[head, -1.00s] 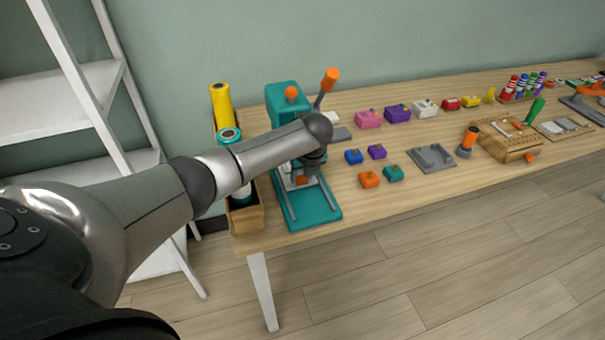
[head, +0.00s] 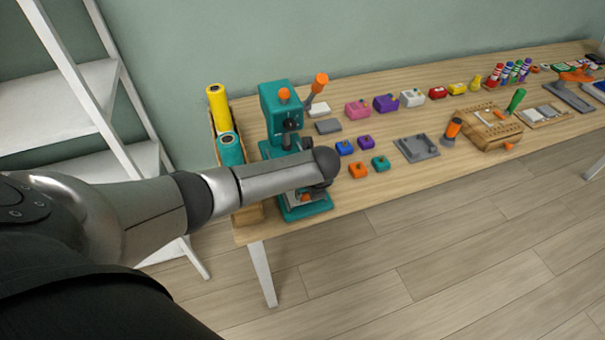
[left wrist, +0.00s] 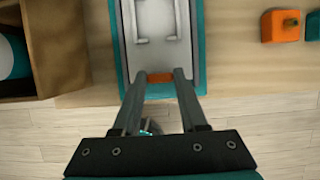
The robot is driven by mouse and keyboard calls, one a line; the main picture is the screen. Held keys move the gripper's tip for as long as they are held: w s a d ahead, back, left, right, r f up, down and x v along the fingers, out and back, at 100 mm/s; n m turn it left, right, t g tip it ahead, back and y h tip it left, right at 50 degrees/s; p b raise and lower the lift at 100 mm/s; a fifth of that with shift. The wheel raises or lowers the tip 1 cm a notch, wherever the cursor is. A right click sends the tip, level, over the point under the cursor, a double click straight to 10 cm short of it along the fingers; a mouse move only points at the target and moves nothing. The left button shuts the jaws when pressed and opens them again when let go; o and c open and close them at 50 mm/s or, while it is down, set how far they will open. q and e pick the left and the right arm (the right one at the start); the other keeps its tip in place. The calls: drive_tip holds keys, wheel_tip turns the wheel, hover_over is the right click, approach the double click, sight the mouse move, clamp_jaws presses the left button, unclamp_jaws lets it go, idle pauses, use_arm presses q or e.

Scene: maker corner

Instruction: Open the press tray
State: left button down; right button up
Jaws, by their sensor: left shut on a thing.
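The teal press (head: 280,105) stands near the left end of the table, with an orange-tipped lever (head: 319,84). Its grey tray (left wrist: 153,50) lies over the teal base and carries a pale bracket-shaped frame in the left wrist view. The tray's orange handle (left wrist: 160,79) is near the front end of the base. My left gripper (head: 305,193) reaches down in front of the press column and is shut on this handle, one finger on each side. My forearm hides part of the press base in the head view. My right gripper is not in view.
A wooden box (head: 246,213) with yellow and teal rolls stands close left of the press. Small coloured blocks, such as an orange one (head: 358,170), and a grey fixture (head: 416,148) lie to the right. The table's front edge is close to the base; open floor lies beyond.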

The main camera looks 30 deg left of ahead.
use_arm(q)
drive_tip(key=shift+s+d, duration=0.4)
drive_tip(key=shift+d, duration=0.1)
drive_tip(key=shift+c, duration=2.2)
unclamp_jaws()
drive_tip(key=shift+r, duration=0.1)
drive_tip(key=p+v, duration=0.5)
drive_tip(key=v, duration=1)
drive_tip(key=shift+a, duration=0.15)
